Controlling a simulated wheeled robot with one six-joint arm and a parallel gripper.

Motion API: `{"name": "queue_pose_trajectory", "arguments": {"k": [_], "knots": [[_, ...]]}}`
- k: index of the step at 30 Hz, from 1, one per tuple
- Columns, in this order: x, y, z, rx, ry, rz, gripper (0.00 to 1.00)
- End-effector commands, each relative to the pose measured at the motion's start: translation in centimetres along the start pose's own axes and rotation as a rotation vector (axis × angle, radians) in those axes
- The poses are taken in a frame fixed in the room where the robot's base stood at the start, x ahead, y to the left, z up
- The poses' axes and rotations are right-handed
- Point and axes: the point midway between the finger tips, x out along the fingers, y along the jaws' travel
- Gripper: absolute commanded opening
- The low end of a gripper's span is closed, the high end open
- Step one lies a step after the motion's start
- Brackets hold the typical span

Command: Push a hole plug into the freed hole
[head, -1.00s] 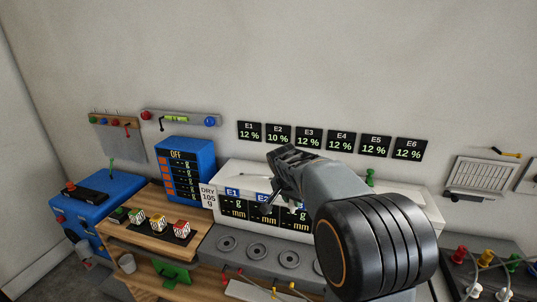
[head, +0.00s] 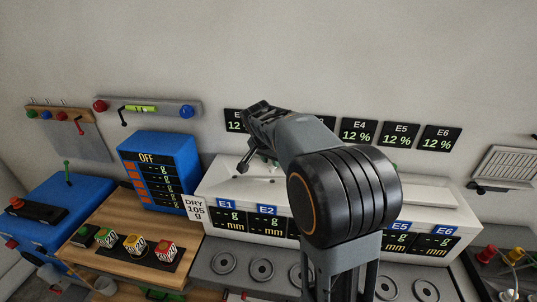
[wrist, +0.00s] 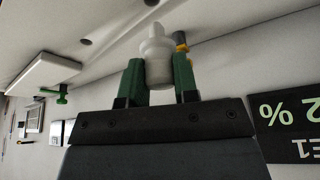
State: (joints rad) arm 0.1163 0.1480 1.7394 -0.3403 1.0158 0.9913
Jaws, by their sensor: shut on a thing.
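My gripper (wrist: 158,75) has green fingers and is shut on a pale grey, stepped hole plug (wrist: 156,50) in the wrist view. The plug's narrower end points away from the gripper. Dark round holes (wrist: 86,42) show in a white surface in the wrist view, apart from the plug. In the head view my gripper (head: 246,162) hangs over the left part of the white box (head: 212,183); the plug cannot be made out there. Small dark spots show on the box top. My arm hides the middle of the box, and which hole is free cannot be told.
A blue display unit (head: 157,170) and a wooden bench (head: 118,217) with coloured cubes (head: 134,243) stand left. Wall displays (head: 359,131) hang behind the box. A grey ledge with round rings (head: 224,263) runs in front. A yellow-and-grey object (wrist: 181,42) shows behind the plug.

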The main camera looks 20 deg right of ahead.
Motion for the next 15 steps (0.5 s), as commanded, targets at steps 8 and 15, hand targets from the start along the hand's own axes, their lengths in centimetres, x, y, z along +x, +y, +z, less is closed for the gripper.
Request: {"name": "queue_pose_trajectory", "arguments": {"k": [8, 15], "knots": [[0.05, 0.09, -0.06, 0.003, 0.0, 0.001, 0.06], [0.42, -0.01, 0.31, 0.004, 0.003, 0.002, 0.06]]}}
